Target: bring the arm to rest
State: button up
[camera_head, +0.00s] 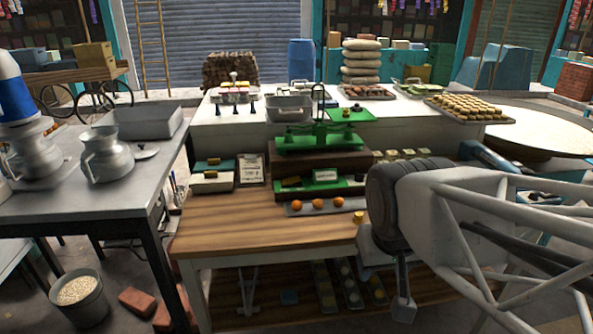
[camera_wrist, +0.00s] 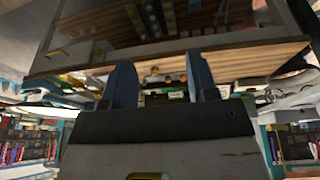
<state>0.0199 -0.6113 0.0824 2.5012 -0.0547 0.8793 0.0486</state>
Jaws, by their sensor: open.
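My gripper (camera_wrist: 161,78) shows in the wrist view with its two blue-grey fingers spread wide apart and nothing between them. The wrist view is upside down, with the wooden counter edge beyond the fingers. In the head view my arm reaches in from the right, with a dark round wrist joint and a white tubular frame. My gripper's end (camera_head: 390,275) hangs in front of the right part of the wooden counter (camera_head: 260,235) and hides some of it. The fingertips are hard to make out there.
A green balance scale (camera_head: 320,137) stands behind three orange fruits (camera_head: 318,204) on a tray. A metal table (camera_head: 70,195) at left holds metal jugs (camera_head: 103,155). A bucket (camera_head: 78,298) and bricks (camera_head: 137,301) lie on the floor. The counter's front left is clear.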

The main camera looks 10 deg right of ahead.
jog(key=s, duration=0.1)
jog(key=s+a+f, duration=0.1)
jog(key=shift+s+g+y, duration=0.3)
jog(key=shift+s+g, duration=0.05)
jog(key=shift+g, duration=0.05)
